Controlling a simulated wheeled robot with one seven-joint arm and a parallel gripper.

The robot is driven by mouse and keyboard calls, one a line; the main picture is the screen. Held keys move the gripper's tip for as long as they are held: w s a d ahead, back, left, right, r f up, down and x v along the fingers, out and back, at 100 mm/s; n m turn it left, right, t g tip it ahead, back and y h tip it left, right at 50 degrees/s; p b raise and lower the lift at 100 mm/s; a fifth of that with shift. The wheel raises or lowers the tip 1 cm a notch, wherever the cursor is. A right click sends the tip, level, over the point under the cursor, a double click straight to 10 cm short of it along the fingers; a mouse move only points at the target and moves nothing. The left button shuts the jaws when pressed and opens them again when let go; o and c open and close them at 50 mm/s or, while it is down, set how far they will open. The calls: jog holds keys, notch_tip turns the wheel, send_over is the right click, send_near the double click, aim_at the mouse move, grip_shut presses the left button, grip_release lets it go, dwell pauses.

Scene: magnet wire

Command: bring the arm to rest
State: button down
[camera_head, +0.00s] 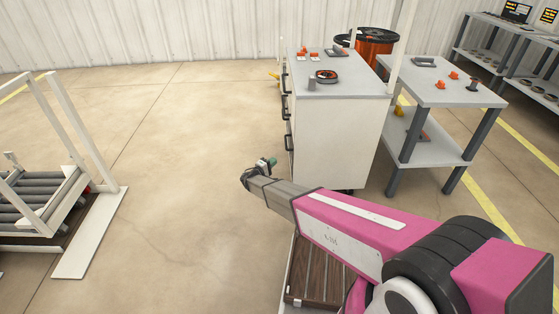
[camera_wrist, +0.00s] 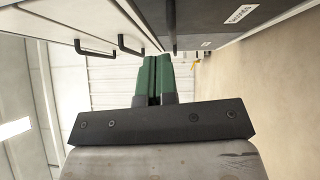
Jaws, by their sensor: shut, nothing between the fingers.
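My gripper (camera_head: 268,163) is at the end of my pink and grey arm, which reaches out from the lower right in the head view. It hangs over open floor, to the left of a white drawer cabinet (camera_head: 341,130). In the wrist view the two green fingers of my gripper (camera_wrist: 153,72) lie side by side, shut, with nothing between them. The cabinet's drawer fronts with black handles (camera_wrist: 131,46) fill the upper left of the wrist view.
A wire spool (camera_head: 326,76) and small orange parts lie on the cabinet top. A grey table (camera_head: 440,92) stands to its right. A large orange drum (camera_head: 372,52) is behind. A roller rack (camera_head: 40,212) stands at left. Concrete floor (camera_head: 190,150) between is clear.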

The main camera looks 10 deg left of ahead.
jog(key=v, duration=0.6)
jog(key=s+d+r+m+g, duration=0.2)
jog(key=d+r+g, duration=0.15)
jog(key=d, duration=0.65)
jog(key=s+d+r+m+g, duration=0.1)
jog(key=d+r+m+g, duration=0.3)
jog(key=d, duration=0.7)
jog(key=s+d+r+m+g, duration=0.15)
jog(key=d+g, duration=0.35)
jog(key=d, duration=0.5)
jog(key=s+d+r+m+g+y, duration=0.1)
jog(key=s+d+r+m+y, duration=0.1)
jog(key=s+d+r+y, duration=0.3)
jog(key=s+d+r+m+g+y, duration=0.2)
jog(key=s+d+r+y, duration=0.3)
jog(key=s+d, duration=0.5)
notch_tip(320, 180, up, 2)
jog(key=shift+s+r+m, duration=0.1)
jog(key=shift+s+m, duration=0.35)
jog(key=shift+s, duration=0.45)
